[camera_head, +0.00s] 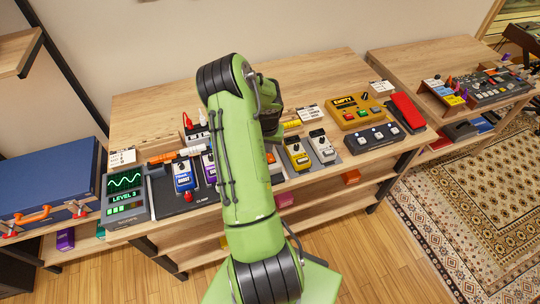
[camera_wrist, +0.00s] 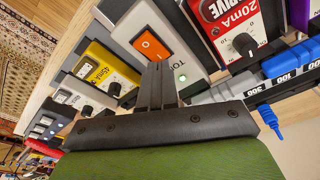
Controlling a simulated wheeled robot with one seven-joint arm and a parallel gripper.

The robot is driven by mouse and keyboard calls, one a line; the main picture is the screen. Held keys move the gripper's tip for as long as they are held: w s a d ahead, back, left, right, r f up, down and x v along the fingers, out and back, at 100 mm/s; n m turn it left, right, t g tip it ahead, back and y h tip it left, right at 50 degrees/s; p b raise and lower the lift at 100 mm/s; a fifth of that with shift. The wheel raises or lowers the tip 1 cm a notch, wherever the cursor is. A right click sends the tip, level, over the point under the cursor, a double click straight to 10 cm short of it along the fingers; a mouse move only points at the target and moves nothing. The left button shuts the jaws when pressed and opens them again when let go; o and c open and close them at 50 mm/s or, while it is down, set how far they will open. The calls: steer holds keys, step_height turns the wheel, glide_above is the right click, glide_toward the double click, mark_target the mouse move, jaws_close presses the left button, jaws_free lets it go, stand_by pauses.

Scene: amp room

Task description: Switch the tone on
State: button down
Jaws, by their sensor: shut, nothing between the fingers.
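The tone unit is a pale grey box (camera_wrist: 186,62) in the wrist view, with the letters "TO" showing beside my fingers. It has a large orange rocker switch (camera_wrist: 150,46) with a white mark and a small round light that looks lit pale green (camera_wrist: 182,78). My gripper (camera_wrist: 158,72) is shut and empty, its fingertips over the lower part of this box, just below the rocker in the picture. The fingers hide part of the label. I cannot tell whether they touch the box. In the head view my arm hides the fingertips and most of this unit.
A yellow pedal (camera_wrist: 105,72) and a red "DRIVE" pedal (camera_wrist: 238,32) flank the tone unit closely.

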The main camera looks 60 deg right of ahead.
steer(key=shift+r+p, duration=1.3)
steer(key=shift+r, duration=1.4)
